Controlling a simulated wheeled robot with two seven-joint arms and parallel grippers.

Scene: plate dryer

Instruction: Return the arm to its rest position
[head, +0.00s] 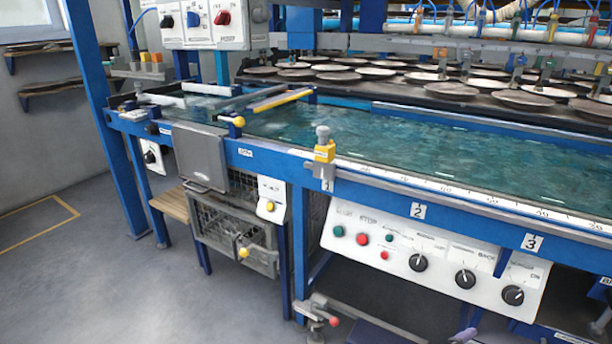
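Neither of my grippers nor my arms can be made out in the head view. The plate dryer (270,157) fills most of the picture, with a blue frame and a long bed with a blue-green, water-like surface (410,143). A white control panel (430,255) with buttons and black knobs is on its front. Another white panel (205,22) with red and blue switches hangs at the upper left.
Round plates (451,89) lie on a dark rack behind the bed. Below the left end are a grey box (200,157) and a wire basket (238,240). A lever with a red knob (334,321) sticks out low in front. The grey floor (90,270) at left is clear.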

